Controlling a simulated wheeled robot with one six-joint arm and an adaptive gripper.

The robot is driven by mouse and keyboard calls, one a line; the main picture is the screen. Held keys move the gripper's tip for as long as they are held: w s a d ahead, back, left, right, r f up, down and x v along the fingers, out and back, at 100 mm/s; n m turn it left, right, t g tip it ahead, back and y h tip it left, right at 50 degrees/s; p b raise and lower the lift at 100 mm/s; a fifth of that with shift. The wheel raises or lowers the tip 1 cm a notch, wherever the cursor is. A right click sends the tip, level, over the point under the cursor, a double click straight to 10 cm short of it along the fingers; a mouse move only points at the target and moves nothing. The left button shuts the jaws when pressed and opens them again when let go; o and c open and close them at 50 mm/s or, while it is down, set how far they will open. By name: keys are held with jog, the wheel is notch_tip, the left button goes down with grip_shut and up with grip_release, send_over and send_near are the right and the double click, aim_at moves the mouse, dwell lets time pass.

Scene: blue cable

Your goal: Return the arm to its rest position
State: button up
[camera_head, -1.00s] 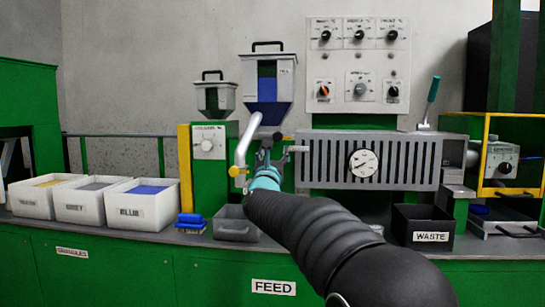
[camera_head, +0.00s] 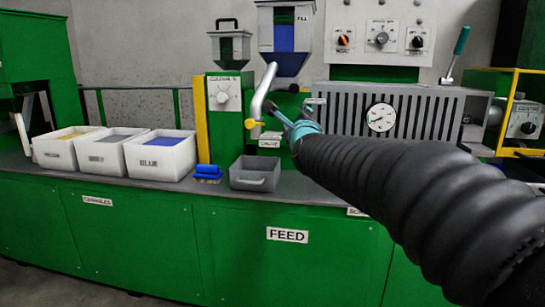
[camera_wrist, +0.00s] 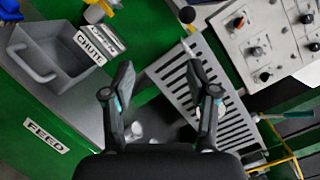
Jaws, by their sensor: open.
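My gripper (camera_wrist: 160,92) is open and empty in the wrist view, its two fingers spread apart above the bench. In the head view my gripper (camera_head: 287,122) is at the end of my dark ribbed arm, beside the white pipe and in front of the left end of the slotted grey housing. The arm reaches in from the lower right and hides part of the bench and housing. Small pale items (camera_wrist: 135,130) show between the fingers in the wrist view; I cannot tell what they are.
A grey scoop bin (camera_head: 254,174) stands on the bench below the chute. Three granule boxes, one labelled BLUE (camera_head: 160,157), stand at left beside blue blocks (camera_head: 208,173). A hopper (camera_head: 287,40) hangs above. The yellow frame (camera_head: 507,110) and lever (camera_head: 457,52) are at right.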

jog(key=s+d+f+n+g+p, duration=0.1)
jog(key=s+d+f+n+g, duration=0.2)
jog(key=s+f+n, duration=0.4)
jog(key=s+d+f+n+g+p, duration=0.2)
jog(key=s+f+n+g, duration=0.3)
jog(key=s, duration=1.4)
jog(key=s+d+f+n+g+h+p, duration=0.1)
jog(key=s+d+f+n+g, duration=0.3)
jog(key=s+f+n, duration=0.6)
jog(key=s+n+g, duration=0.1)
jog(key=s+n, duration=0.1)
jog(key=s, duration=0.1)
jog(key=shift+s+d+f+n+p, duration=0.25)
jog(key=shift+d+f+n+p, duration=0.05)
jog(key=shift+f+p, duration=0.1)
